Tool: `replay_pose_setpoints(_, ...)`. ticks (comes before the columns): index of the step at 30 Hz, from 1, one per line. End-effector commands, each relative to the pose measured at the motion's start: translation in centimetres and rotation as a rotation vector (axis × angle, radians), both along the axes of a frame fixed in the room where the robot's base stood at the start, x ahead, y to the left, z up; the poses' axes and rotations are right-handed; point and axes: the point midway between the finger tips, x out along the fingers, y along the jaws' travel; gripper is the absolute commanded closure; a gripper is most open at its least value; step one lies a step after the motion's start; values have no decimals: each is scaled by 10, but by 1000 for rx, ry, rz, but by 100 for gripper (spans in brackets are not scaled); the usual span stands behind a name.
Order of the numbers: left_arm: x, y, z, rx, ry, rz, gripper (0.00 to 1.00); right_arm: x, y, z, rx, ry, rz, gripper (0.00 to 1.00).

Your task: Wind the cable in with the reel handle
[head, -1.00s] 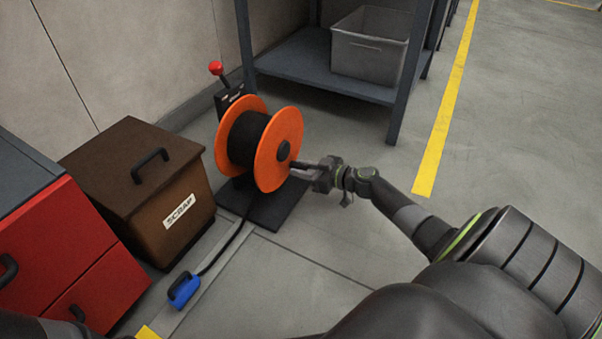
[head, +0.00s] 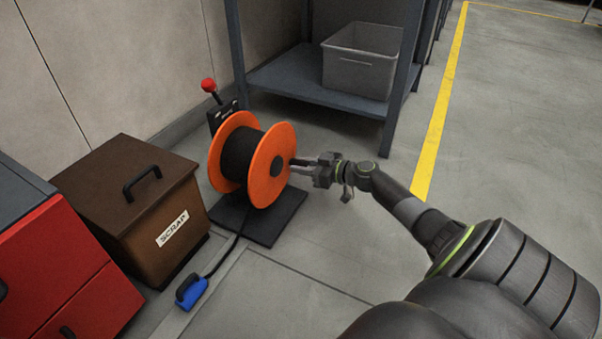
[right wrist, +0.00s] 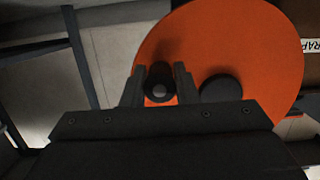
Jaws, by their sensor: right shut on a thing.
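The cable reel has two orange flanges (head: 267,182) and black cable (head: 237,158) wound between them. It stands upright on a dark base plate (head: 262,228). The cable's loose length runs from the reel down to a blue plug with a black handle (head: 192,292) on the floor. My right gripper (head: 299,163) is at the right flange, shut on the reel handle. In the right wrist view the handle (right wrist: 160,90) sits between my fingers, beside the round dark hub (right wrist: 220,90). The handle is mostly hidden in the head view. My left gripper is not in view.
A brown scrap box (head: 135,210) stands left of the reel, with a red cabinet (head: 70,270) nearer. A red-knobbed lever (head: 209,86) rises behind the reel. A shelf (head: 300,85) holding a grey bin (head: 360,62) is behind. Floor to the right is clear.

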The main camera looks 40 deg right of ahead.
Motion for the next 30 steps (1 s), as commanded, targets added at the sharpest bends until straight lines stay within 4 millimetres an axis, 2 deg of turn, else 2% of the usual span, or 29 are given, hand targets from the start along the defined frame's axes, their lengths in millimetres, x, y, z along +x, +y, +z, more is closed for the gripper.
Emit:
replay_pose_setpoints(9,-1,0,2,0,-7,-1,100,2,2,6,3,-8,5,93)
replay_pose_setpoints(20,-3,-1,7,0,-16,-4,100,6,-4,35,5,-9,8,93)
replay_pose_setpoints(30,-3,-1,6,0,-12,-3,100,6,-4,37,6,-8,9,93)
